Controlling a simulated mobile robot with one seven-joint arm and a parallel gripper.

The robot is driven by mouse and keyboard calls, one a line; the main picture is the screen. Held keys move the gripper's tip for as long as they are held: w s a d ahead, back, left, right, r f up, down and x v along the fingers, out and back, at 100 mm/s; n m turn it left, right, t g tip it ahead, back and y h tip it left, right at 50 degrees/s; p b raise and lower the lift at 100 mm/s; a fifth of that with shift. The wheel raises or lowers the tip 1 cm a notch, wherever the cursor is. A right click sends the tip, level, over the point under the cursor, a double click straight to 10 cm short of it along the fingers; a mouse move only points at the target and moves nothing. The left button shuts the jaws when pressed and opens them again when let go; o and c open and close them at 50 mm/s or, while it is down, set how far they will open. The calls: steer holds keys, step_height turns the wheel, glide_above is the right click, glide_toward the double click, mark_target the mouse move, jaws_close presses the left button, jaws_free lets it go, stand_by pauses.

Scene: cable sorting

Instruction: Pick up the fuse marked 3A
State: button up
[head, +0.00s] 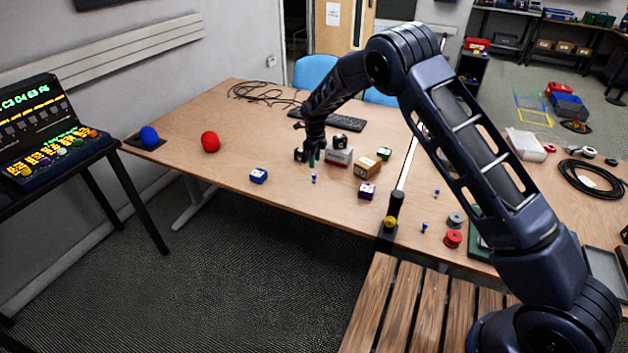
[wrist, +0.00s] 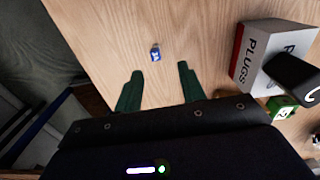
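A small blue-and-white piece, likely a fuse (head: 313,180), stands on the wooden table below my gripper. It also appears in the wrist view (wrist: 155,54), just beyond the fingertips and between their lines. Its marking is too small to read. My gripper (head: 313,163) points down above it, and its two green fingers stand wide apart with nothing between them in the wrist view (wrist: 159,74). Two other small blue pieces, one farther back (head: 436,193) and one nearer (head: 424,227), stand at the right; their marks cannot be read.
A white and red box lettered PLUGS (wrist: 262,55) stands close by. A red ball (head: 210,141) is left. The table's front edge is near; the table between ball and blue cube is clear.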

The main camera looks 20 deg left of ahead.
mark_target(314, 175)
steer(key=shift+s+f, duration=0.2)
steer(key=shift+f, duration=1.95)
steer(key=shift+s+f, duration=0.15)
steer(key=shift+f, duration=2)
jaws_close()
